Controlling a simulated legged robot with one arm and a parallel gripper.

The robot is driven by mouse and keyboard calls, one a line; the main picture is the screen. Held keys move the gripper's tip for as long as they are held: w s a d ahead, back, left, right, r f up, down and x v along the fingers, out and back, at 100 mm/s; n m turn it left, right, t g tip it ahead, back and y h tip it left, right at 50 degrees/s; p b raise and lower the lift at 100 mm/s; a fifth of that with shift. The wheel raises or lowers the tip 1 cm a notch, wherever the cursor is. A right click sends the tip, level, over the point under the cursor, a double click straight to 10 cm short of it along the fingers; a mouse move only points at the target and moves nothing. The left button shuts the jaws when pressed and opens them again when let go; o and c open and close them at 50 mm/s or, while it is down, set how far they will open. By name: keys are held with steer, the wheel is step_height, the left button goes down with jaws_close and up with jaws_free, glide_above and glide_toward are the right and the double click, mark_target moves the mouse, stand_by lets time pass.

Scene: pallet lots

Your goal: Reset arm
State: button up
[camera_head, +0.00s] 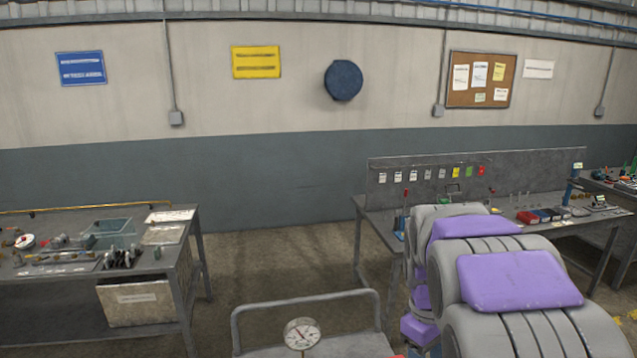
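My grey arm with purple covers fills the lower right of the head view. It looks folded, with its links stacked one behind another. My gripper does not show; the arm's own links or the frame edge hide it. I cannot tell whether it holds anything.
A workbench (185,262) with a clear bin (112,233) and fittings stands at left. Another bench (376,215) with a tagged back panel (520,172) stands behind my arm. A metal cart (345,345) with a gauge (301,334) is close in front. Floor (290,262) between the benches is clear.

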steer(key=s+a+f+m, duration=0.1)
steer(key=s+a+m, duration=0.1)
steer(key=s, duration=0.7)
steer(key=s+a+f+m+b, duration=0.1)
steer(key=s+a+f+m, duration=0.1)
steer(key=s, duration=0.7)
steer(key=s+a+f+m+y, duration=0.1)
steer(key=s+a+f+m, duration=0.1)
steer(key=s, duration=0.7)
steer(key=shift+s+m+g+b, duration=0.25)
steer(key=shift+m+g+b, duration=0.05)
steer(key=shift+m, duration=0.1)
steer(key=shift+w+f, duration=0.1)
